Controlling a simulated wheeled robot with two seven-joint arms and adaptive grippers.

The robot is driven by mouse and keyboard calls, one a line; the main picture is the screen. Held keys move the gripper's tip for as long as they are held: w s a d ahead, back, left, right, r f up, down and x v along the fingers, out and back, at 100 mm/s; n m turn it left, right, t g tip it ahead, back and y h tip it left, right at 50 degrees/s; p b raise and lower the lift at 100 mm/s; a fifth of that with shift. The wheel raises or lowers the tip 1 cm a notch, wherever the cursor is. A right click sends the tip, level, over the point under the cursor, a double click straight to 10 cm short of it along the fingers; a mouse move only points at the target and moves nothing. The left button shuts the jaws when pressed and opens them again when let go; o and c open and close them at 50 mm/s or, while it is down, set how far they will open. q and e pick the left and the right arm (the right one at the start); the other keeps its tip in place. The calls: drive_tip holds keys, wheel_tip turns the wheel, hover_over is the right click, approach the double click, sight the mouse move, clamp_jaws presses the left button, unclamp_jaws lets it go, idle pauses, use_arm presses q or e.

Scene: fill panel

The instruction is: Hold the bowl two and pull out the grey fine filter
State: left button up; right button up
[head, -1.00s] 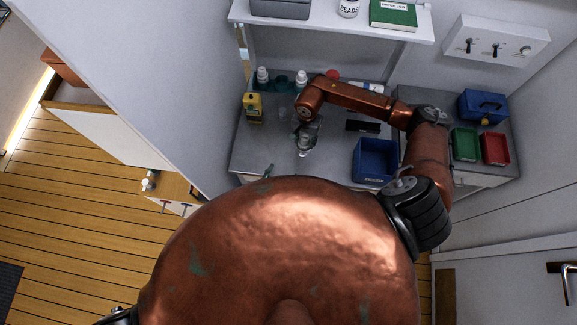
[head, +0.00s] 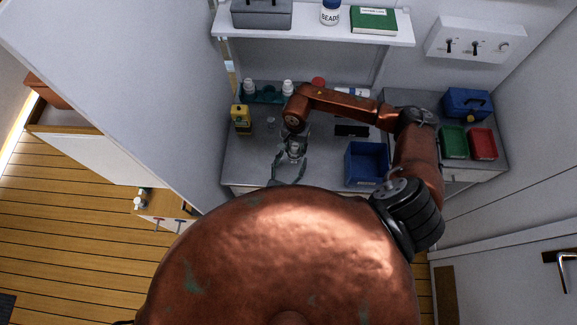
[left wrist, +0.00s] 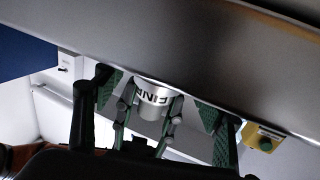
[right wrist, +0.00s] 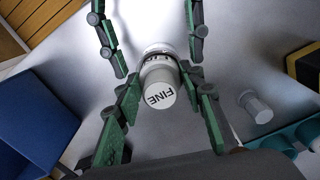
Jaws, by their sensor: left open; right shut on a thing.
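The grey fine filter (right wrist: 160,88) is a pale cylinder marked FINE, upright over the grey worktop. It also shows in the left wrist view (left wrist: 151,110). My right gripper (right wrist: 163,78) is shut on it from above, one finger on each side. My left gripper (left wrist: 155,105) is open, its fingers spread wide on both sides of the filter, apart from it. In the head view my left gripper (head: 289,168) reaches in low from the front, below my right gripper (head: 294,140). A round rim below the filter may be bowl two; it is mostly hidden.
A blue bin (head: 366,165) and a black block (head: 351,130) are to the right on the worktop. A shelf (head: 315,31) overhangs the back.

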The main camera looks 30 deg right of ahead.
use_arm(q)
drive_tip(key=shift+w+d, duration=0.15)
drive_tip(key=shift+c, duration=0.4)
drive_tip(key=c, duration=1.2)
